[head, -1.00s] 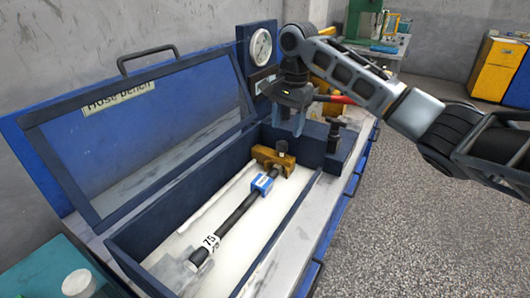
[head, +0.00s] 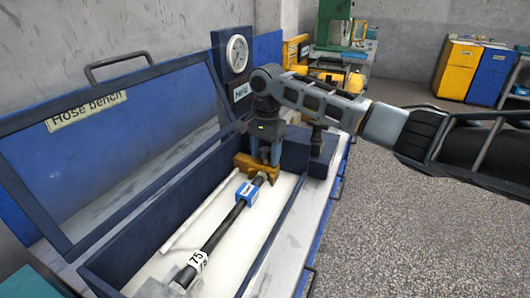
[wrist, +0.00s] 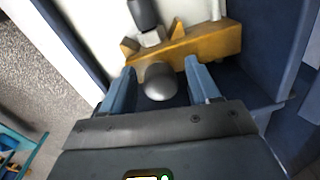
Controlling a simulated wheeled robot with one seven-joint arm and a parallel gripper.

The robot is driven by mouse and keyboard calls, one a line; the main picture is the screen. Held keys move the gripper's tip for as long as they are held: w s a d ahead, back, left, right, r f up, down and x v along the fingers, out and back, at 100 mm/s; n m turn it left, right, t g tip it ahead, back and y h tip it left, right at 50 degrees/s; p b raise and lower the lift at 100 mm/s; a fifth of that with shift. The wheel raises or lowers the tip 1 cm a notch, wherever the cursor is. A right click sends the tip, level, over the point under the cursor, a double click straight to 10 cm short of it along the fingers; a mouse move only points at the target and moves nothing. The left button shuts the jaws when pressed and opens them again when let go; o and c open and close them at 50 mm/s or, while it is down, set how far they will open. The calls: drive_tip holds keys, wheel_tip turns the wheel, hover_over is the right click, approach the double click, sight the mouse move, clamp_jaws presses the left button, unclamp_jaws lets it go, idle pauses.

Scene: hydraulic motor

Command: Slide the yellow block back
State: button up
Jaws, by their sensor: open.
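The yellow block (head: 244,165) sits inside the hose bench box near its far end, at the end of a black hose (head: 222,232). In the wrist view the block (wrist: 205,44) lies across the top, with a rounded grey knob (wrist: 160,82) on its near side. My gripper (head: 265,158) is lowered into the box at the block. In the wrist view my gripper (wrist: 160,75) is open, with its blue-grey fingers on either side of the knob. The fingertips are close to the block; I cannot tell whether they touch it.
The blue hose bench box (head: 97,268) has its windowed lid (head: 120,150) raised on the left. A pressure gauge (head: 237,54) stands behind the far end. A dark post (head: 317,138) rises at the right far corner. Open floor (head: 400,220) lies to the right.

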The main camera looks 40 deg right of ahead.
clamp_jaws()
idle(0.6)
